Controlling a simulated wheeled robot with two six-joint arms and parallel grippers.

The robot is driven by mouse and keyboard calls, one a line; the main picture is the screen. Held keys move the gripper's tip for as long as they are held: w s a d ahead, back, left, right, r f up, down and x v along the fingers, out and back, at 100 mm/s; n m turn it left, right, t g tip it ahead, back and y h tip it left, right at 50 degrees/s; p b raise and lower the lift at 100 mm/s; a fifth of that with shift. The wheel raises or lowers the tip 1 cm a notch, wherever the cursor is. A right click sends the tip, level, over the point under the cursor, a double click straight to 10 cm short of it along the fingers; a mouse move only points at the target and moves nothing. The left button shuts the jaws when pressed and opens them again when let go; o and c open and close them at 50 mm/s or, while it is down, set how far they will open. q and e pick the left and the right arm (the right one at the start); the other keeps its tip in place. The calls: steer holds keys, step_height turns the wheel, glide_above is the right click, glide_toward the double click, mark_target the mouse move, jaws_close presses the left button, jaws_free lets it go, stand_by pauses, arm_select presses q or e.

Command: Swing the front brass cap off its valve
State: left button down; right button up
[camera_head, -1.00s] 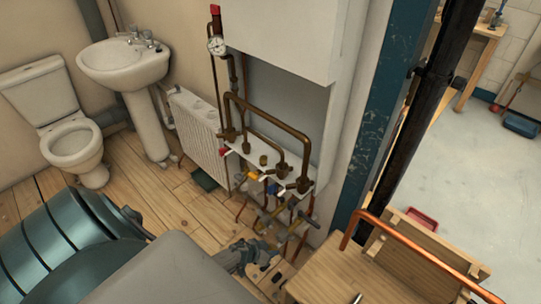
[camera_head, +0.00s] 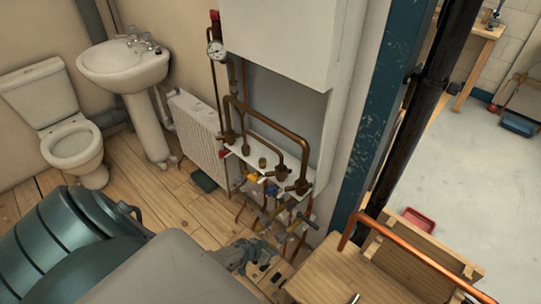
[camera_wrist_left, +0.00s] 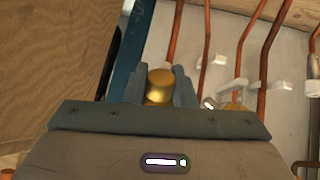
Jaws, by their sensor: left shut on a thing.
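My left gripper (camera_head: 250,254) reaches in low at the bottom centre of the head view, near the lower pipes and valves. In the left wrist view its two dark fingers stand on either side of a round brass cap (camera_wrist_left: 160,86), and the gripper is shut on it. The cap looks upright between the fingers. What lies beneath the cap is hidden by the gripper body, so I cannot tell whether it sits on its valve. My right gripper is not in view.
Copper pipes (camera_wrist_left: 205,50) run close to the right of the fingers. A white shelf with bent brown pipes (camera_head: 262,115) stands above. A wooden bench (camera_head: 340,275) with a copper pipe (camera_head: 415,262) is at the right. A radiator (camera_head: 197,127) stands behind.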

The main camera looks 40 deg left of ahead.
arm_select(q)
steer(key=c, duration=1.2)
jaws_free()
steer(key=shift+c, duration=0.2)
steer(key=shift+s+a+r+p, duration=0.1)
steer(key=shift+s+r+p, duration=0.15)
steer(key=shift+r+p, duration=0.25)
steer(key=p+v, duration=0.7)
steer(key=v, duration=0.2)
steer(key=shift+s, duration=0.35)
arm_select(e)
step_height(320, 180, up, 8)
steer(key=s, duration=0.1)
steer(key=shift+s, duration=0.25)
arm_select(q)
steer(key=shift+r, duration=0.1)
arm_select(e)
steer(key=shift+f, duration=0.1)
